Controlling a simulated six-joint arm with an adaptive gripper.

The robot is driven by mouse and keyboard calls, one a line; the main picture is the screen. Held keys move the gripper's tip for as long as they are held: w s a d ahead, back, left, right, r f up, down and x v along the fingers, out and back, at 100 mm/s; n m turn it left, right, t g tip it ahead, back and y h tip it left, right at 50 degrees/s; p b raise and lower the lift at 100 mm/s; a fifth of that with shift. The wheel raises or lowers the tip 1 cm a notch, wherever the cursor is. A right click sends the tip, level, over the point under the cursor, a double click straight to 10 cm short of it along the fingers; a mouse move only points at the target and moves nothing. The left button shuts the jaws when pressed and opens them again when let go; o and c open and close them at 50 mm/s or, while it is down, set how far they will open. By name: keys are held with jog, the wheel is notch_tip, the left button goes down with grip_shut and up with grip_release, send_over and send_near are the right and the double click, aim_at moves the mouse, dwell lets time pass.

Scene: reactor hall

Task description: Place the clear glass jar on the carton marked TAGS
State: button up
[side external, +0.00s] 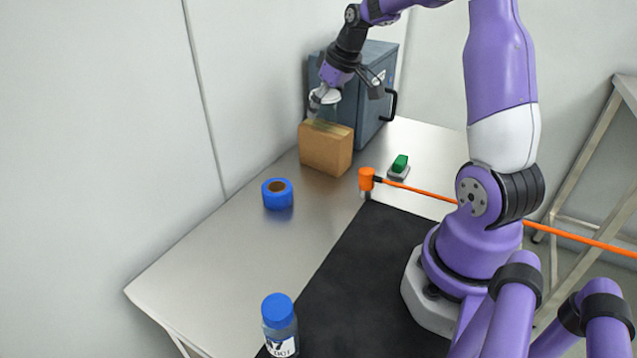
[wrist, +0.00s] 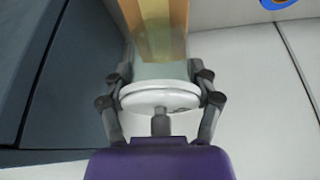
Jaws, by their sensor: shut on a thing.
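My gripper (side external: 322,98) is over the brown carton (side external: 326,150) at the back of the bench. It is shut on the clear glass jar (wrist: 160,71), with a finger on each side in the wrist view. The jar has a white round part, likely its lid, on the near side in that view. The carton (wrist: 155,14) shows beyond and through the glass. In the side external view the jar is faint, just above the carton's top; I cannot tell whether they touch. No marking on the carton is readable.
A blue-grey cabinet (side external: 350,75) stands close behind the carton. The bench's left side (side external: 215,270) is clear.

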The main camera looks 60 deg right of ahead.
jog(key=shift+f, duration=0.65)
jog(key=o, duration=1.4)
jog(key=shift+r, duration=0.1)
jog(key=d+v, duration=0.1)
jog(key=v, duration=1)
jog(key=s+a+n, duration=0.1)
jog(key=s+a, duration=0.2)
jog(key=a, duration=1.3)
jog(key=shift+n+t+y, duration=0.3)
jog(key=shift+n+t, duration=0.1)
jog(key=shift+t, duration=0.1)
jog(key=s+a+f, duration=0.1)
jog(key=s, duration=0.1)
jog(key=s+a+f, duration=0.1)
jog(key=s+a, duration=0.1)
jog(key=s+a+f, duration=0.2)
jog(key=shift+s+a, duration=0.1)
jog(key=shift+a, duration=0.15)
